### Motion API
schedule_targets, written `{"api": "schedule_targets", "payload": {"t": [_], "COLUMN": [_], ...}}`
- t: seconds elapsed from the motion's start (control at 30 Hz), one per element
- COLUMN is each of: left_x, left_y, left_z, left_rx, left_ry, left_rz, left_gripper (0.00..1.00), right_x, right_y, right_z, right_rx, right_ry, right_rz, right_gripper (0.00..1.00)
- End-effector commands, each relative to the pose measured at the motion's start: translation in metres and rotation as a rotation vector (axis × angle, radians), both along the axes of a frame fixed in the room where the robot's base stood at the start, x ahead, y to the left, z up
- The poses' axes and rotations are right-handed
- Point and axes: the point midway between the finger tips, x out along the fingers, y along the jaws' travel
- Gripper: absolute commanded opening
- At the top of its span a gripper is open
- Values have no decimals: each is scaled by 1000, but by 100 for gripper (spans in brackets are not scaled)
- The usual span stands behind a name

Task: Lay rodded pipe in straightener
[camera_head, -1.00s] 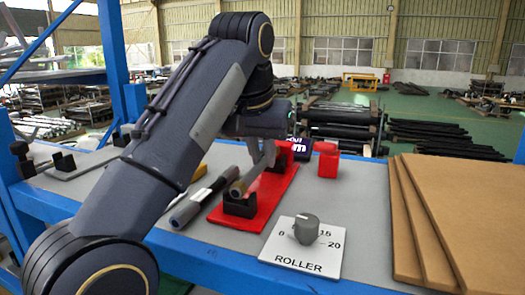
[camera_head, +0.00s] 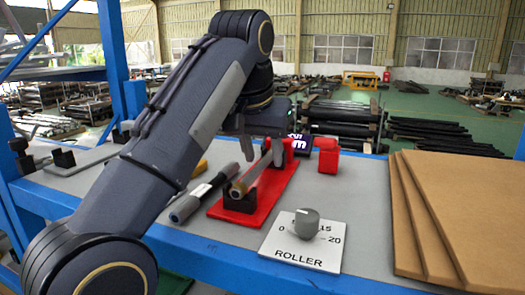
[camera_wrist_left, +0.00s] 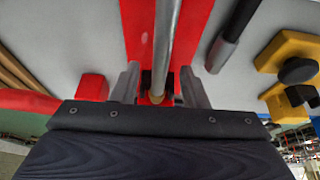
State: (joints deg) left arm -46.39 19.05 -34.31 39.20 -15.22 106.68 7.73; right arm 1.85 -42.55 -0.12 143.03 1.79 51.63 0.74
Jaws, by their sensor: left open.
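The straightener is a red base (camera_head: 273,196) with a black notched support (camera_head: 236,202) at its near end. A grey pipe (camera_head: 256,176) lies lengthwise over it, its near end in that support. The pipe also shows in the wrist view (camera_wrist_left: 167,38), with a yellowish tip at its end; I cannot make out a rod inside. My left gripper (camera_head: 264,150) is open at the pipe's far end. In the wrist view its fingers (camera_wrist_left: 160,88) stand apart on both sides of the pipe, with gaps. The far support is partly hidden by the gripper. My right gripper is not in view.
A dark bar with a grey sleeve (camera_head: 203,193) lies left of the base. A ROLLER dial plate (camera_head: 305,257) is in front, a red block (camera_head: 328,157) behind right. Brown boards (camera_head: 458,215) fill the right. A blue frame post (camera_head: 112,60) stands left.

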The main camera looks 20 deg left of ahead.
Motion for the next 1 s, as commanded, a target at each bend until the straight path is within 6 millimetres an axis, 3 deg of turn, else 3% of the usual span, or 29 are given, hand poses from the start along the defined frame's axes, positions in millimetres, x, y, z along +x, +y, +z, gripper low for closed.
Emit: {"api": "schedule_targets", "payload": {"t": [0.17, 0.6, 1.0], "left_x": [-1, -26, -30], "left_y": [0, -2, -2], "left_z": [4, 68, 72], "left_rx": [0, -1, 0], "left_ry": [0, 0, 0], "left_rz": [0, -1, 0], "left_gripper": [40, 40, 40], "right_x": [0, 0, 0], "right_y": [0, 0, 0], "right_z": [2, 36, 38], "right_rx": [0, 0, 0], "right_ry": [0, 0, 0], "right_rz": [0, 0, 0], "right_gripper": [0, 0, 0]}}
